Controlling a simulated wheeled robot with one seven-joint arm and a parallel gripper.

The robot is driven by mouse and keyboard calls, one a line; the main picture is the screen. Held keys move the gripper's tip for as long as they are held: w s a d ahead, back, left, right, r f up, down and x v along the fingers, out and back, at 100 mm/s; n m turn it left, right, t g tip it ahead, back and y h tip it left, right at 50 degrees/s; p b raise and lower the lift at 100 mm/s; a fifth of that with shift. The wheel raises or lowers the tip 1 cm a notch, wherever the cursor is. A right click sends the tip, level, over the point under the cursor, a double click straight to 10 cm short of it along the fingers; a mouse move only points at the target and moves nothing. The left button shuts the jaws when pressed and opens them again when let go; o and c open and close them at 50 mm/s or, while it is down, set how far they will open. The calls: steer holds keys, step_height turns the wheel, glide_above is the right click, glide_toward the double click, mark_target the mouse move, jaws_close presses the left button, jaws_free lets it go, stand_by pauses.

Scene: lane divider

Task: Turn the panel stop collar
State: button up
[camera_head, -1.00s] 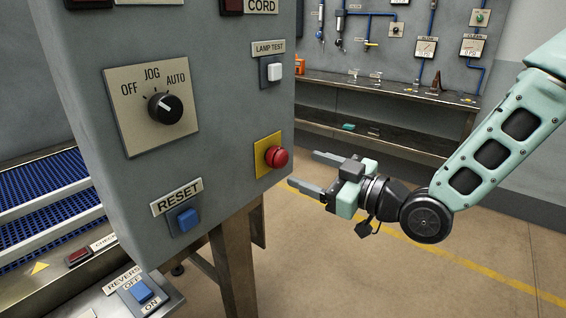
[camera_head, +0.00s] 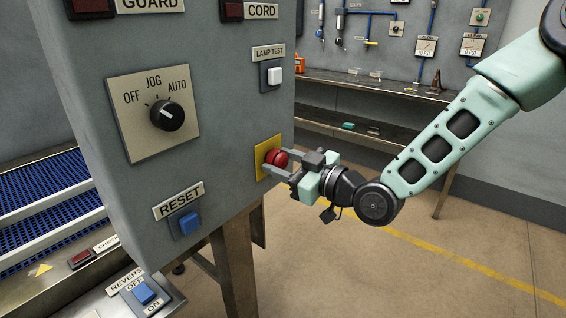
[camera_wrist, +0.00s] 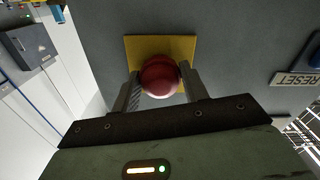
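The panel stop is a red mushroom button (camera_head: 277,158) on a yellow plate (camera_head: 262,174), at the right edge of the grey panel's face. In the wrist view the red button (camera_wrist: 160,76) sits in the middle, in front of the yellow plate (camera_wrist: 137,48). My gripper (camera_head: 276,162) is at the button, with one finger on each side of it. In the wrist view the fingers of my gripper (camera_wrist: 160,83) flank the button very closely. They look open, and firm contact is not clear. The button's collar is hidden behind its head.
The panel also carries a selector knob (camera_head: 166,115), a blue reset button (camera_head: 188,223) and a white lamp-test button (camera_head: 274,75). A reverse switch (camera_head: 144,292) is below left. A workbench (camera_head: 390,91) stands behind. The floor right of the panel is clear.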

stand_by(0.3)
steer(key=m, duration=0.3)
steer(key=shift+m, duration=1.9)
